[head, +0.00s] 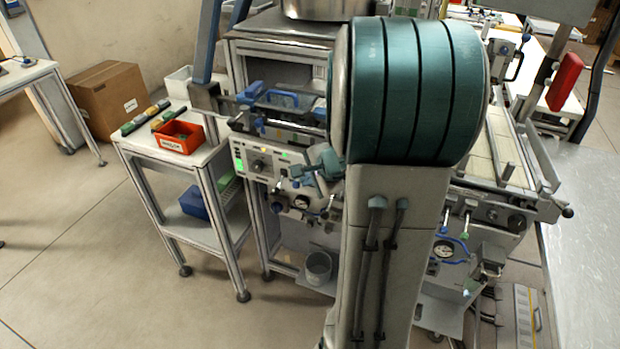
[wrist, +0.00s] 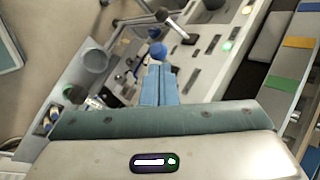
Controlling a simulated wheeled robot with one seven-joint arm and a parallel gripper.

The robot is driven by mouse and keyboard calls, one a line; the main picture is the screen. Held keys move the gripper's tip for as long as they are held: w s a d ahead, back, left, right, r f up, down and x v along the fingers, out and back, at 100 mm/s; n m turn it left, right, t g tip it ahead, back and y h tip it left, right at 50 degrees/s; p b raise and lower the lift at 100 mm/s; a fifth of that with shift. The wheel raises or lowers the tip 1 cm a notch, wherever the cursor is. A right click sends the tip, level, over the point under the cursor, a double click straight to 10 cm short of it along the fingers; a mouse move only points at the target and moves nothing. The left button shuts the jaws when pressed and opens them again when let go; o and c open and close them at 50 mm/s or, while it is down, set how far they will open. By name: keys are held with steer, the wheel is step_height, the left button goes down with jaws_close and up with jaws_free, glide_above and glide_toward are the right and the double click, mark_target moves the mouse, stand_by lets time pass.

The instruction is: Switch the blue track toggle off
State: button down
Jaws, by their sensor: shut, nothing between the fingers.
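My gripper (wrist: 158,68) is shut and empty, its two blue-grey fingers together in the wrist view. A blue ball knob (wrist: 157,49) shows just beyond the fingertips, close to them; I cannot tell whether they touch. It looks like the blue track toggle, but no label is readable and its on or off position is unclear. In the head view my gripper (head: 300,176) is in front of the machine's control panel (head: 262,163), and my arm hides much of the panel's right side.
A green lamp (wrist: 227,45) glows on the panel. A side table holds a red bin (head: 178,138). A grey bucket (head: 318,266) stands below the panel.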

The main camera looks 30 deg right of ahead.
steer(key=shift+f+b, duration=0.15)
steer(key=shift+b, duration=0.2)
steer(key=shift+s+a+b, duration=0.1)
steer(key=shift+b, duration=0.6)
steer(key=shift+a+f+t+h+b, duration=0.1)
steer(key=shift+f+t+h+b, duration=0.3)
steer(key=shift+b, duration=1)
steer(key=f+t+h+b, duration=0.1)
steer(key=b, duration=0.5)
steer(key=a+n+t+h+b, duration=0.1)
steer(key=b, duration=0.5)
steer(key=shift+s+f+n+b, duration=0.3)
steer(key=shift+s+f+b, duration=0.05)
steer(key=shift+s+b, duration=0.05)
steer(key=shift+d+r+p, duration=0.1)
steer(key=shift+r+p, duration=0.6)
steer(key=shift+r, duration=0.05)
